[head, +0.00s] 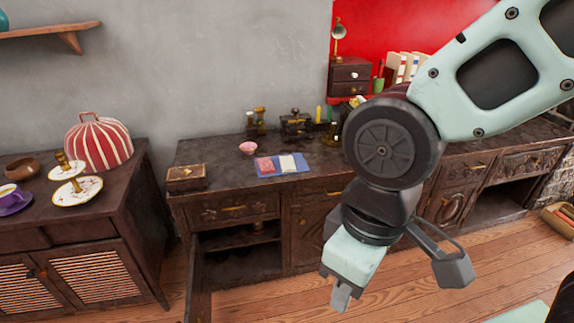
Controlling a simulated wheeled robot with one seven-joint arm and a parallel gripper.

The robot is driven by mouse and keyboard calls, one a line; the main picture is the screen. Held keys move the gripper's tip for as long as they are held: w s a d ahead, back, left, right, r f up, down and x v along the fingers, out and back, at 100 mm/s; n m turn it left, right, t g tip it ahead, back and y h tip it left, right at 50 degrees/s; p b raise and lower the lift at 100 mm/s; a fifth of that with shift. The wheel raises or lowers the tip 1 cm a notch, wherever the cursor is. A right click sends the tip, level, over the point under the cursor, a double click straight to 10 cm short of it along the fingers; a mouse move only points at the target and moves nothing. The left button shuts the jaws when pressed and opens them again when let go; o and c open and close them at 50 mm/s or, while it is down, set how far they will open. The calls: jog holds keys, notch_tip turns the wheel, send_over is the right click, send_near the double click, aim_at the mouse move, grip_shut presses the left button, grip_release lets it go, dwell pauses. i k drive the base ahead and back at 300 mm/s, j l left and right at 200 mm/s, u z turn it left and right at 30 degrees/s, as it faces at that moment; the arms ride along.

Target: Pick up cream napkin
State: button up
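The cream napkin (287,162) looks like a small pale folded cloth. It lies on a blue mat (306,163) on the dark wooden cabinet, right beside a pink folded cloth (264,166). My gripper (341,297) points down in front of the cabinet, lower in the picture and to the right of the napkin, well apart from it. Only a short grey finger part shows below its pale green body, so its opening is not clear. I see nothing held in it.
A pink bowl (248,147) stands behind the mat, and a wooden box (186,178) stands to its left. Bottles and a dark grinder-like object (295,124) stand near the wall. A lower cabinet door (199,283) stands open at the left front.

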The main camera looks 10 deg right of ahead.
aim_at(287, 163)
jog(key=i+l+u, duration=0.1)
jog(key=u, duration=0.65)
jog(key=i+l+u, duration=0.15)
jog(key=l+u, duration=0.3)
jog(key=l, duration=0.3)
jog(key=l+u, duration=0.4)
jog(key=l, duration=0.4)
jog(key=l+u, duration=0.15)
jog(key=l, duration=1.6)
